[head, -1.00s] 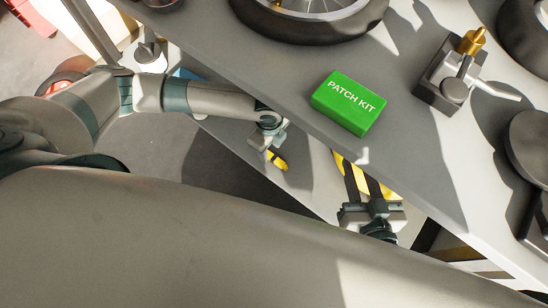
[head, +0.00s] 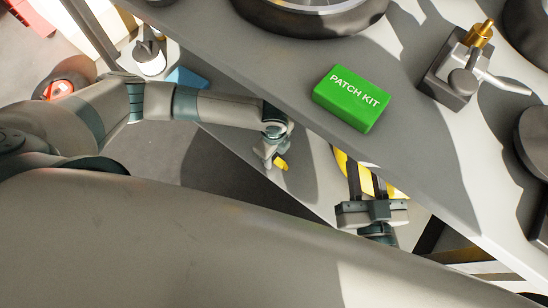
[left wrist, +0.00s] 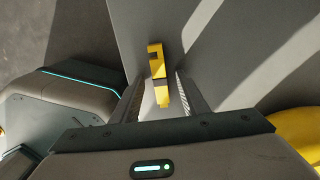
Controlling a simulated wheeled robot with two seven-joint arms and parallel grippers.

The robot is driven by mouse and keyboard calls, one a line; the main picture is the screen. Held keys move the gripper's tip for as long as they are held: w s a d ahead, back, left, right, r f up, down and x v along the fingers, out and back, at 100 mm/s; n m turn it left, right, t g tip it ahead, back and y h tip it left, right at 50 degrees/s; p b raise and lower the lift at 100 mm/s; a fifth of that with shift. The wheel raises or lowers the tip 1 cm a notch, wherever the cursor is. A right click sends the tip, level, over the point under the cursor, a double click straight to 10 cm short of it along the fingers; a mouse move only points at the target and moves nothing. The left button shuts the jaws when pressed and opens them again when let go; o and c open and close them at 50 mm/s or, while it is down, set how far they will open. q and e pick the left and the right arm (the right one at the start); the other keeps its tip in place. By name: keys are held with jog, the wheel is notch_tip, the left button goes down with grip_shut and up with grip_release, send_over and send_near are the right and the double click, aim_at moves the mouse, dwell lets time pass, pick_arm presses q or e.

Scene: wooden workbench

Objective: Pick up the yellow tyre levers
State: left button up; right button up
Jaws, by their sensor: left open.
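The yellow tyre levers (head: 281,162) lie on a grey surface below the bench top, and only a small part shows in the head view beside my left gripper (head: 268,157). In the left wrist view, the tyre levers (left wrist: 157,70) appear as a narrow yellow strip. They lie between the two fingers of my left gripper (left wrist: 158,95), with a gap on both sides. The left gripper is open and holds nothing. My right gripper (head: 365,185) is lower right in the head view, its two dark fingers apart.
A green patch kit box (head: 350,98) lies on the grey bench top (head: 300,65) above the left gripper. A larger yellow thing (head: 372,180) shows by the right gripper's fingers, partly hidden. A metal fixture (head: 458,70) and a wheel (head: 310,15) stand on the bench.

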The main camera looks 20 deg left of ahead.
aim_at(275, 158)
dwell(0.4)
pick_arm(q)
grip_shut()
jog(key=shift+r, duration=0.15)
